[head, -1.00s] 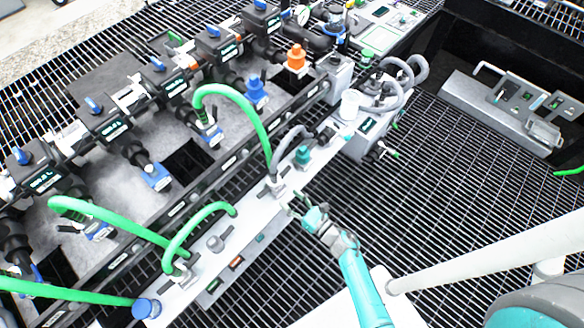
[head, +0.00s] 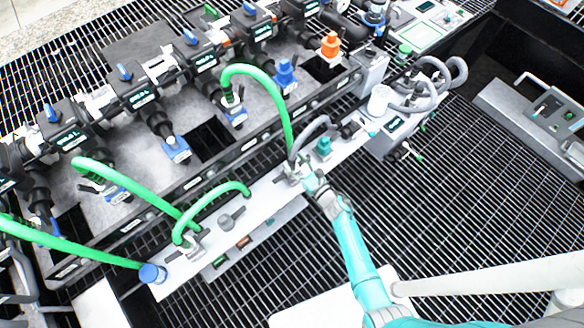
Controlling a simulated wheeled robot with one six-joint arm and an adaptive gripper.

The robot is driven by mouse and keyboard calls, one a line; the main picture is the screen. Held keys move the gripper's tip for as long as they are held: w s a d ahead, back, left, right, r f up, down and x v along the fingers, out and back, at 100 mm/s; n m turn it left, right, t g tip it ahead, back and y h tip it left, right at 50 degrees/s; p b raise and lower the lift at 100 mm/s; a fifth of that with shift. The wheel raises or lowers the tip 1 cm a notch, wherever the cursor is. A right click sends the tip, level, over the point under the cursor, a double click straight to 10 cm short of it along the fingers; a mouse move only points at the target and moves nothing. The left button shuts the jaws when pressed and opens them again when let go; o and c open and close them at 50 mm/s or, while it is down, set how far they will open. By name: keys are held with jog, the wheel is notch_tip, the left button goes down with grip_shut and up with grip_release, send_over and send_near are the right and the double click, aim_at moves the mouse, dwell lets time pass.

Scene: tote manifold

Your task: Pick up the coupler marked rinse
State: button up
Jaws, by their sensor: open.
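No label reading "rinse" is legible in the head view, so I cannot tell which coupler bears it. A white rail (head: 262,208) runs diagonally through the middle. On it stand a coupler fitting with a green hose (head: 293,168), a teal capped fitting (head: 323,147), a second green-hose fitting (head: 192,241) and a blue capped fitting (head: 152,273) at the lower left end. My gripper (head: 306,180) is open beside the upper green-hose fitting, at its lower right. The fingertips are small and partly merge with the fitting; I cannot tell whether they touch it.
Behind the rail is a manifold (head: 130,95) of black valves with blue handles. A blue fitting (head: 285,75) and an orange fitting (head: 330,44) stand at its right. Green hoses arch over the rail's left part. Open floor grating (head: 440,220) lies to the right.

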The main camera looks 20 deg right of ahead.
jog(key=shift+x, duration=1)
grip_shut()
jog(key=shift+r, duration=0.15)
notch_tip(320, 180, up, 28)
